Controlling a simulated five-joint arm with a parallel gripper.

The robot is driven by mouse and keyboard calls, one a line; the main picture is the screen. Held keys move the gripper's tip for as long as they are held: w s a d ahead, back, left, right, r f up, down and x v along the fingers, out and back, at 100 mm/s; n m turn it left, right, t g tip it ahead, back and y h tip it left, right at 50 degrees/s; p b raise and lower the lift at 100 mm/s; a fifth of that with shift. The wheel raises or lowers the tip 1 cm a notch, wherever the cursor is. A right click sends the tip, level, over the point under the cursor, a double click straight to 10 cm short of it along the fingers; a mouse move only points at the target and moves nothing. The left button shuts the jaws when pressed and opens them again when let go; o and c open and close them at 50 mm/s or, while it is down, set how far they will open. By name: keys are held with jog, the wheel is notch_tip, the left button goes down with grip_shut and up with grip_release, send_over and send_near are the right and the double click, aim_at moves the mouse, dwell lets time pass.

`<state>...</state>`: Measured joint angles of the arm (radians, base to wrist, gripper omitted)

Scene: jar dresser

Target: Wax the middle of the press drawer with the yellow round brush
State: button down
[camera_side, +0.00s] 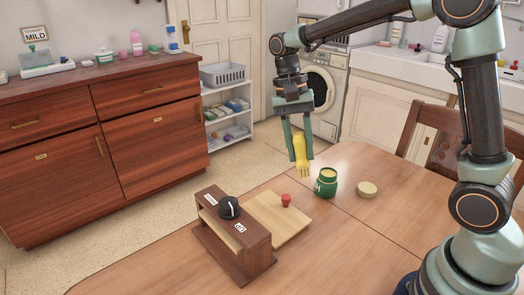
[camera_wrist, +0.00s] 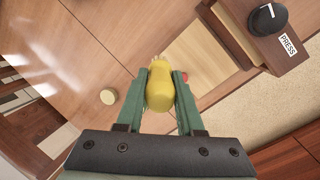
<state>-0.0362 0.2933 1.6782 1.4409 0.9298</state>
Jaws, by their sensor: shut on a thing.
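The yellow round brush (camera_side: 301,146) is held upright, bristles down, in my gripper (camera_side: 300,157), which is shut on it above the table. It also shows between the fingers in the wrist view (camera_wrist: 160,90). The open green jar (camera_side: 326,183) stands on the table, below and slightly right of the brush. The press (camera_side: 244,262) is a dark wooden box with a black knob (camera_side: 229,207). Its pale drawer (camera_side: 268,226) is out to the right, with a red knob (camera_side: 286,200) at its far end. The brush is apart from the drawer. The jar is not clear in the wrist view.
A round pale lid (camera_side: 367,189) lies right of the jar. A wooden chair (camera_side: 440,145) stands at the table's far right. A dresser (camera_side: 100,150) with jars and bottles on top stands at the left, beyond a floor gap. The table's front middle is clear.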

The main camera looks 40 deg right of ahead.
jog(key=a+f+t, duration=0.3)
jog(key=a+f, duration=0.2)
jog(key=f, duration=0.2)
jog(key=shift+s+a+f, duration=0.25)
jog(key=shift+s+f, duration=0.05)
jog(key=shift+s, duration=0.05)
